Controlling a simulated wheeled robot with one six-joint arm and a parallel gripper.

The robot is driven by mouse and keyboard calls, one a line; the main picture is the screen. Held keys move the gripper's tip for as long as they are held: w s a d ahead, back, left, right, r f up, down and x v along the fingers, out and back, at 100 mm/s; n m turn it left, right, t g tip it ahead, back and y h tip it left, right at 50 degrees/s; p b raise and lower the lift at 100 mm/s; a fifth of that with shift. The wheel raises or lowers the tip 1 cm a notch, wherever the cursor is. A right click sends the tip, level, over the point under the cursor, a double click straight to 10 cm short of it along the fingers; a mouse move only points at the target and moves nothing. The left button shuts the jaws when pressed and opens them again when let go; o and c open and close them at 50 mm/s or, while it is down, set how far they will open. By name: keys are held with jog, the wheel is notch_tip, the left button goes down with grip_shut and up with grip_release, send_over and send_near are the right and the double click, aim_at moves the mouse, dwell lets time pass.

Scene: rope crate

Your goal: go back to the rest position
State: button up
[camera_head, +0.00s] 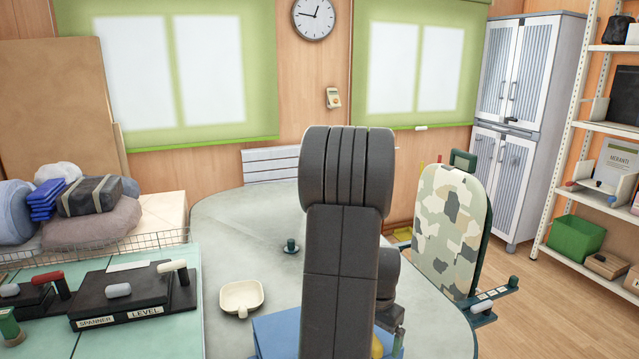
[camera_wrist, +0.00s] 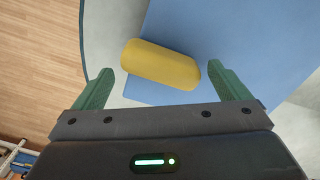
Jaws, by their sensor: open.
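My gripper (camera_wrist: 147,72) is open in the wrist view, its two green fingers spread apart and empty. A yellow rounded block (camera_wrist: 160,64) lies just ahead of the fingertips, partly over the edge of a blue surface (camera_wrist: 235,40). I cannot tell how far the block is below the fingers. In the head view my dark arm stands upright in the middle and hides much of the table. The blue thing (camera_head: 277,335) shows at the bottom beside my arm, with a bit of the yellow block (camera_head: 377,347) at its right.
A camouflage-patterned chair (camera_head: 450,230) stands at the right. Black tool cases (camera_head: 135,290) and a wire basket (camera_head: 100,247) are at the left.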

jog(key=n, duration=0.2)
jog(key=n+p, duration=0.1)
jog(key=n, duration=0.1)
jog(key=w+n+p, duration=0.1)
jog(key=n, duration=0.1)
jog(key=shift+w+d+r, duration=0.1)
jog(key=shift+d, duration=0.2)
jog(key=n, duration=0.1)
jog(key=n+p, duration=0.1)
jog(key=n, duration=0.1)
jog(key=shift+w+n, duration=0.3)
jog(key=shift+w, duration=0.05)
jog(key=shift+w+n+p, duration=0.2)
jog(key=shift+n+p, duration=0.25)
jog(key=shift+n, duration=0.35)
jog(key=shift+w+n+p, duration=0.15)
jog(key=shift+n+p, duration=0.3)
jog(key=shift+n, duration=0.35)
jog(key=shift+a, duration=0.1)
